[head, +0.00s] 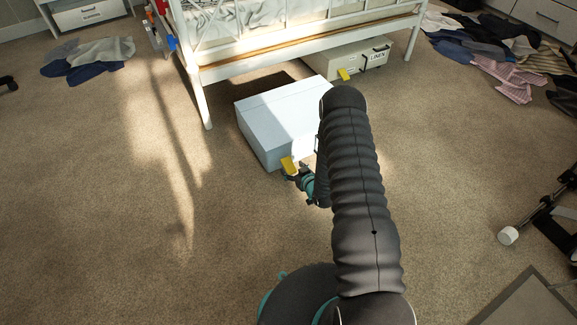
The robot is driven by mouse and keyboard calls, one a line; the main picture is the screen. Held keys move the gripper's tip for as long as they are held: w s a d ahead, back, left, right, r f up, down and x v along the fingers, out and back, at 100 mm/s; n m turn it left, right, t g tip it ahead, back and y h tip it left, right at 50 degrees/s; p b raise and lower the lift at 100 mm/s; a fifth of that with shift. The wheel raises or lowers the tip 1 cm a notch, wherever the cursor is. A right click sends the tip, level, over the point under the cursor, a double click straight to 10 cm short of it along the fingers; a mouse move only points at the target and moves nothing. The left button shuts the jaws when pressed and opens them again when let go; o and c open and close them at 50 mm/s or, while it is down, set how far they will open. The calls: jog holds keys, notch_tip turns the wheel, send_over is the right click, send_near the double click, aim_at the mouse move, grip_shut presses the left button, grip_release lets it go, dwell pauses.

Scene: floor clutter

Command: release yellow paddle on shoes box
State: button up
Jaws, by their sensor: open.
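The shoes box, a pale blue-white lidded box (268,112), sits on the carpet in front of the bed, in the middle of the head view. Any label on it is not visible from here. A yellow paddle (289,164) shows at the box's near lower edge. My gripper (288,174) is open right at the paddle, just below it in the picture. Whether the fingers still touch the paddle is too small to tell. My arm covers the right part of the box.
A white metal bed frame (205,99) stands behind the box. A box marked LINEN (360,60) with its own yellow paddle (343,74) is under the bed. Clothes (92,60) lie at the back left and right. Carpet at left is clear.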

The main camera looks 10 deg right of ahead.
aim_at(289, 165)
jog(key=shift+x, duration=2.05)
grip_shut()
